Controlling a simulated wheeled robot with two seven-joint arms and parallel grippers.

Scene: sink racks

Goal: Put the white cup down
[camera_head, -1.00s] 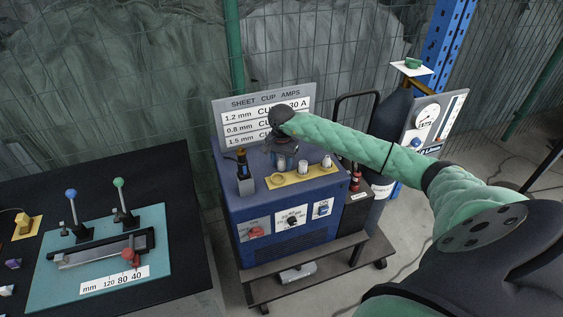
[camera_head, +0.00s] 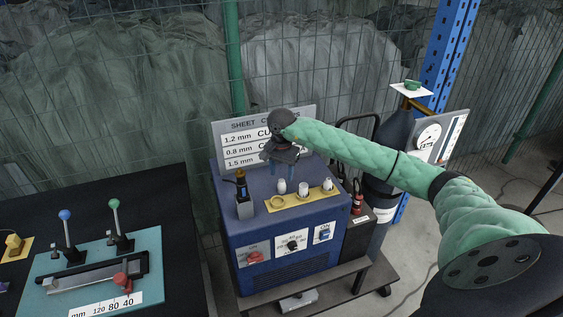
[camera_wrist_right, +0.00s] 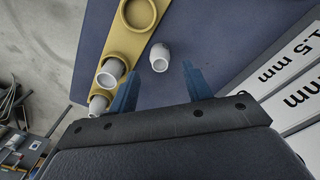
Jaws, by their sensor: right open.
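The white cup (camera_head: 282,186) stands on the blue top of the welding machine (camera_head: 262,217), just behind the yellow strip (camera_head: 290,202). It also shows in the right wrist view (camera_wrist_right: 160,58), on the blue surface beside the strip and apart from it. My right gripper (camera_head: 283,169) is open and empty above and behind the cup. In the right wrist view its two blue fingers (camera_wrist_right: 161,80) are spread wide, with the cup beyond their tips. The strip's empty ring (camera_wrist_right: 140,12) shows there too. My left gripper is not in view.
Two other white pieces (camera_head: 303,187) (camera_head: 327,184) sit at the strip's holders. A dark torch-like piece (camera_head: 243,195) stands at the machine's left edge. A sign board (camera_head: 240,150) rises behind. A black table (camera_head: 150,210) with levers stands left.

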